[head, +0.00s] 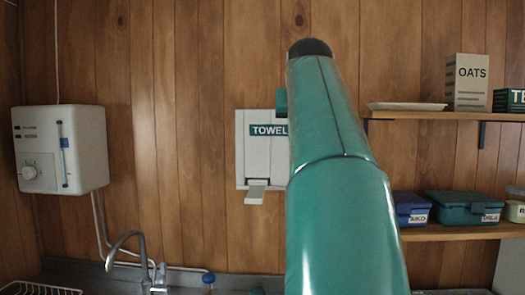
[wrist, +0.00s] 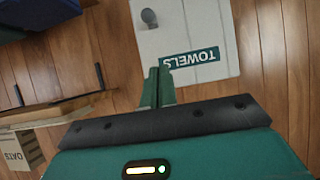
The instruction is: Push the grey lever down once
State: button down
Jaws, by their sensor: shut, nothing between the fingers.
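The white towel dispenser (head: 240,150), with a green TOWELS label, hangs on the wood wall in the middle of the head view. Its grey lever (head: 255,190) sticks out at the bottom. In the wrist view the dispenser (wrist: 205,35) appears upside down, and the lever (wrist: 149,18) is near the top edge. My gripper (wrist: 159,72) is shut and empty, its green fingertips over the wall by the label end, apart from the lever in the picture. Its distance from the dispenser is unclear. In the head view my arm hides the dispenser's right side and most of the gripper.
A white water heater (head: 85,150) hangs at the left, above a tap (head: 128,245). At the right, an upper shelf (head: 420,115) holds a plate (head: 407,106) and an oats box (head: 467,85). A lower shelf (head: 450,233) holds lunch boxes.

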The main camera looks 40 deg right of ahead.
jog(key=shift+s+d+r, duration=0.35)
jog(key=shift+d+r, duration=0.15)
